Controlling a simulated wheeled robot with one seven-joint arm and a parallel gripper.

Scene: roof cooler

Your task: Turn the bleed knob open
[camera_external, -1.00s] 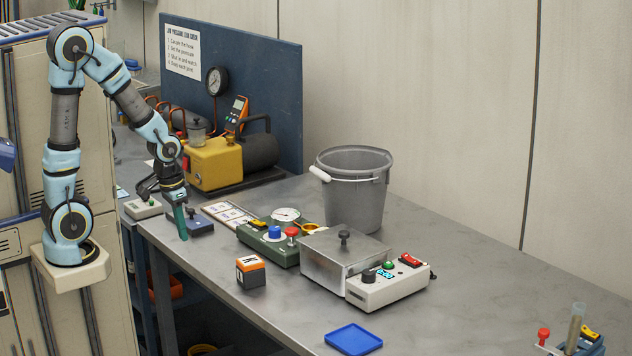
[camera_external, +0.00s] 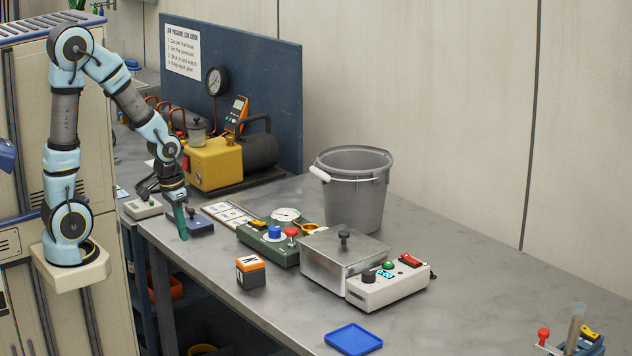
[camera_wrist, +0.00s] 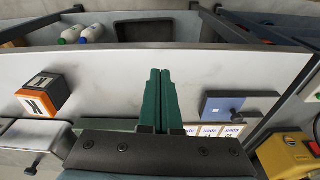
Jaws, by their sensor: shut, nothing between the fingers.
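A green control box (camera_external: 262,252) sits on the grey bench. It carries a blue knob (camera_external: 274,232), a red knob (camera_external: 292,233), a yellow part, a yellow ring and a round gauge (camera_external: 286,214). I cannot tell which knob is the bleed knob. My gripper (camera_external: 183,235) has green fingers, shut and empty, pointing down near the bench's front edge, left of the green box and apart from it. In the wrist view the fingers (camera_wrist: 160,85) lie together over the bench top. The green box is mostly hidden there behind my gripper.
A dark blue box (camera_external: 200,222) stands close beside my fingers. An orange-black cube (camera_external: 251,272), a metal lidded box (camera_external: 335,262), a white control box (camera_external: 390,292), a grey bucket (camera_external: 357,195) and a blue tray (camera_external: 353,339) stand farther right. The front bench middle is clear.

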